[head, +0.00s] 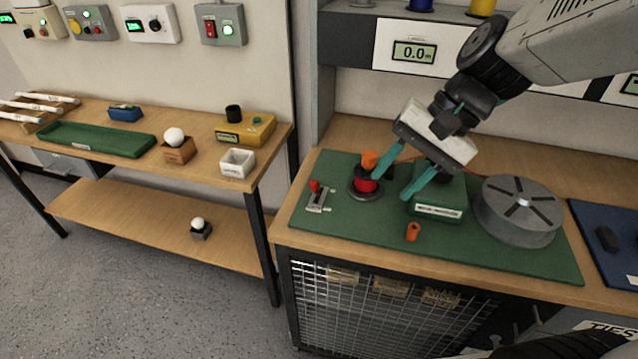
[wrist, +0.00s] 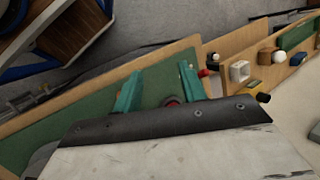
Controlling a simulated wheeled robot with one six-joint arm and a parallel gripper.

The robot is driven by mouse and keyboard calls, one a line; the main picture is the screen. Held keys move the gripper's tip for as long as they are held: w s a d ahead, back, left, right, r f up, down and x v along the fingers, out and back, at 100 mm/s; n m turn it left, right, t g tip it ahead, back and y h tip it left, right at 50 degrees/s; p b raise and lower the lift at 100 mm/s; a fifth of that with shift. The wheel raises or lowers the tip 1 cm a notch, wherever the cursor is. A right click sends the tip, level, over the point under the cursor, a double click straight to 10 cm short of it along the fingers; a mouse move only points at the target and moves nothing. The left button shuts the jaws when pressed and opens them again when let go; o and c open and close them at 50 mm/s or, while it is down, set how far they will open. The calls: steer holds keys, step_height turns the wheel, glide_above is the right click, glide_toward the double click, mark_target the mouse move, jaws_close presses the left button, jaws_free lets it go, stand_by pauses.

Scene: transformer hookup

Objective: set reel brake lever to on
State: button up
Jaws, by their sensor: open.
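The reel brake lever (head: 314,186) has a red knob and sits on a small pale plate (head: 319,201) at the left end of the green mat. Its setting is too small to read. What looks like the red knob also shows in the wrist view (wrist: 203,73), just right of the fingers. My gripper (head: 389,184) is open, with two teal fingers and nothing visible between them. In the head view it is above the mat, right of the lever and apart from it. A red reel (head: 366,184) on a dark round base stands between the lever and my gripper.
An orange piece (head: 370,160) is at the reel's top. A green box (head: 438,207), a grey slotted drum (head: 518,210) and a small orange cylinder (head: 413,232) are to the right on the mat (head: 350,242). The mat's front left is clear.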

mark_target(315, 185)
steer(key=w+a+f+m+t+y, duration=0.1)
steer(key=w+a+f+m+y, duration=0.15)
steer(key=w+f+m, duration=0.35)
steer(key=w+a+f+m+y, duration=0.1)
steer(key=w+a+f+m, duration=0.2)
steer(key=w, duration=0.5)
steer(key=shift+n, duration=0.6)
steer(key=x, duration=0.8)
steer(key=shift+s+a+r, duration=0.1)
steer(key=shift+s+a, duration=0.05)
steer(key=shift+a, duration=0.3)
